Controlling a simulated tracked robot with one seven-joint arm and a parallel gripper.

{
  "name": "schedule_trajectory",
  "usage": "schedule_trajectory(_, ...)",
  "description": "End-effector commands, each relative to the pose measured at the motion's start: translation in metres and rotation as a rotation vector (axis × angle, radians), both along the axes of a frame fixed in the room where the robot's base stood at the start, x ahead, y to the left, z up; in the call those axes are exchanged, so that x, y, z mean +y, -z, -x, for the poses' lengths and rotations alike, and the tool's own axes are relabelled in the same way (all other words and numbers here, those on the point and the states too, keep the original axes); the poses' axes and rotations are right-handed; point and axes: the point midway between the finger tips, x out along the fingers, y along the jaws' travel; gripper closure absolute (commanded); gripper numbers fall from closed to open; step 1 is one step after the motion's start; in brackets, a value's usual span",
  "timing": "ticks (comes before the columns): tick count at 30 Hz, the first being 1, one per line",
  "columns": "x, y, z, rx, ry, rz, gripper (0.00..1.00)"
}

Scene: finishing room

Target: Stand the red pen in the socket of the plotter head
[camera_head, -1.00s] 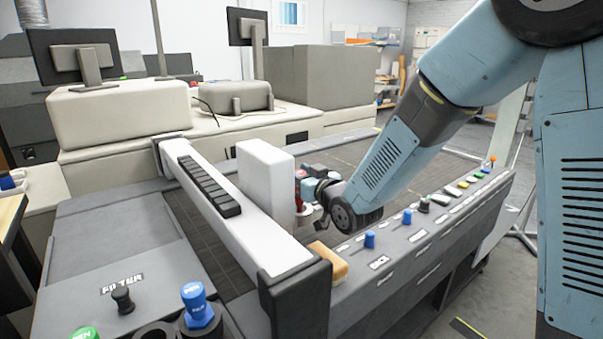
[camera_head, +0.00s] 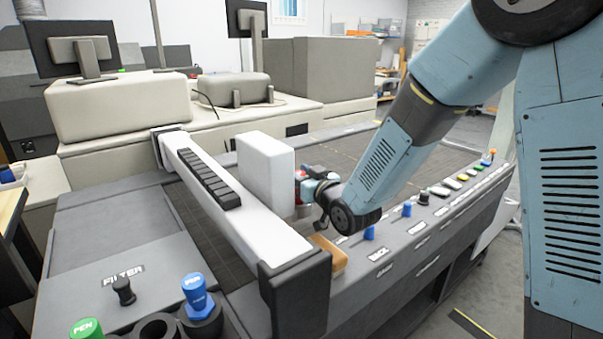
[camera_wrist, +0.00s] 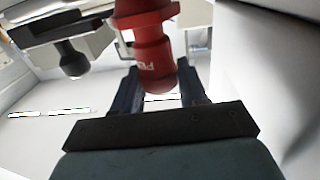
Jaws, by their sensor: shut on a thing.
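The red pen (camera_wrist: 155,45) stands roughly upright between the fingers of my gripper (camera_wrist: 163,92) in the wrist view. White lettering shows on its lower part. In the head view only a bit of red pen (camera_head: 300,178) shows. My gripper (camera_head: 308,187) is shut on it, close beside the right face of the white block-shaped plotter head (camera_head: 267,172) on the gantry. The head's socket cannot be made out. It is hidden behind the block or the gripper, so I cannot tell whether the pen touches it.
The white gantry beam (camera_head: 225,190) crosses the dark plotter bed (camera_head: 350,152). A wooden-topped brush-like block (camera_head: 328,254) lies by the front rail, which bears several blue knobs (camera_head: 369,233). At front left stand a blue pen (camera_head: 195,292), a green pen (camera_head: 86,328) and a black knob (camera_head: 123,291).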

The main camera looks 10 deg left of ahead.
Motion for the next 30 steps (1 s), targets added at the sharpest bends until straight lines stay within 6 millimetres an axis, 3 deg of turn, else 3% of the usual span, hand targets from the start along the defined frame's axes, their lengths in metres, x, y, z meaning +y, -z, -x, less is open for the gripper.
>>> schedule_trajectory(7,0.0001,0.0064,0.0001,0.0,0.0,0.0,0.88)
schedule_trajectory(8,0.0001,0.0059,0.0001,0.0,0.0,0.0,0.55)
schedule_trajectory(16,0.0002,0.0057,0.0002,0.0,0.0,0.0,0.29)
schedule_trajectory(30,-0.0087,0.0056,0.0075,-0.001,-0.006,0.001,0.28)
